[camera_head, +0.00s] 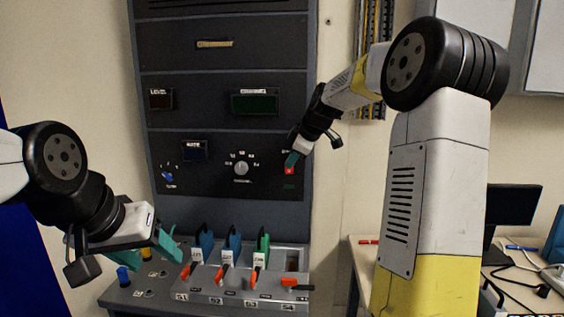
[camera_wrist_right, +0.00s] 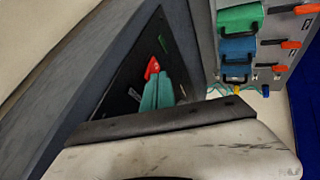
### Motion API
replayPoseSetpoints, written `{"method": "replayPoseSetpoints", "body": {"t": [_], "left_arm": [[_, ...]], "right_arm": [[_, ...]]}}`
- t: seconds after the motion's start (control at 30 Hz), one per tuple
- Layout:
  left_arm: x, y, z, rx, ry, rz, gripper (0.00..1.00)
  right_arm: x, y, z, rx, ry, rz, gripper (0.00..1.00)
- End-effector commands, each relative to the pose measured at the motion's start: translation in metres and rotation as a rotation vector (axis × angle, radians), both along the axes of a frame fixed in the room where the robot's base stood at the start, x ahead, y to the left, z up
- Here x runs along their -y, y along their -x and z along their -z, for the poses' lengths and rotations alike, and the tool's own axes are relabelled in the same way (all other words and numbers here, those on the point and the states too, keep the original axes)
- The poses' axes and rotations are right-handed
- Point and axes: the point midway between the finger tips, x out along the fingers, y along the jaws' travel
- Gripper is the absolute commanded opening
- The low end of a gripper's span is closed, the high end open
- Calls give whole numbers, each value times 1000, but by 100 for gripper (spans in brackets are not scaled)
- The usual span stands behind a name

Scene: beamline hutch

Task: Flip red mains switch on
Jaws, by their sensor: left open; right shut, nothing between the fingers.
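The red mains switch (camera_head: 289,170) is on the right side of the dark rack's lower panel, right of a round dial. In the right wrist view the red switch (camera_wrist_right: 152,68) shows just beyond my fingertips. My right gripper (camera_head: 291,160) is shut and empty, with its teal fingertips right at the switch's upper edge. The fingers (camera_wrist_right: 158,92) lie together in the wrist view. I cannot tell whether they touch the switch, and its lever position is unclear. My left gripper (camera_head: 168,243) is open and empty, above the left of the sloped console.
The sloped console (camera_head: 215,294) below carries blue and green plugs with several orange-red levers (camera_head: 221,274). The dial (camera_head: 240,168) and a blue knob (camera_head: 168,176) are on the same panel as the switch. A desk with a monitor (camera_head: 512,217) stands at the right.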

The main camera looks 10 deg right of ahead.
Motion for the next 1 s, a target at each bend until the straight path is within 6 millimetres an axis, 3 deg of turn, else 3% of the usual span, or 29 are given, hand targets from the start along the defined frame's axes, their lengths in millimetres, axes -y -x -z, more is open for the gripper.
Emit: {"method": "replayPoseSetpoints", "body": {"t": [0.13, 1.0], "left_arm": [[0, 0, 0, 0, 0, 0, 58], [0, 0, 0, 0, 0, 0, 58]], "right_arm": [[1, -7, -2, -41, -12, -2, 0], [1, -6, -18, -46, -14, -1, 0]]}}
